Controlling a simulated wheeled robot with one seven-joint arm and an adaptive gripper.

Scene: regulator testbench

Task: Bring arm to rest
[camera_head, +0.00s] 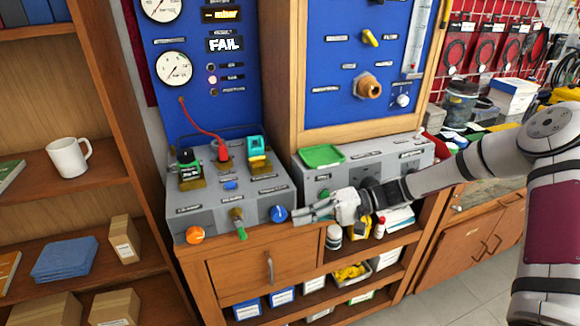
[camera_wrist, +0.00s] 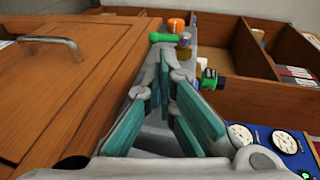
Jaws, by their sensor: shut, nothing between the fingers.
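My gripper (camera_head: 305,211) reaches in from the right on my outstretched arm in the head view. Its fingertips are close to the blue knob (camera_head: 278,213) on the front of the left grey testbench box (camera_head: 207,207); I cannot tell whether they touch it. In the wrist view my gripper (camera_wrist: 167,70) shows its teal-padded fingers drawn together, shut and empty. Past them are a green handle (camera_wrist: 166,37), a brass fitting (camera_wrist: 184,45) and an orange knob (camera_wrist: 176,25). The green handle (camera_head: 239,226) and orange knob (camera_head: 195,234) also show in the head view.
A blue panel (camera_head: 215,100) with gauges and a FAIL display stands behind the bench. A right grey box (camera_head: 370,160) carries a green tray (camera_head: 322,157). Shelves with a white mug (camera_head: 68,157) stand left. A wooden drawer (camera_head: 240,276) is below. Open floor (camera_head: 450,290) lies right.

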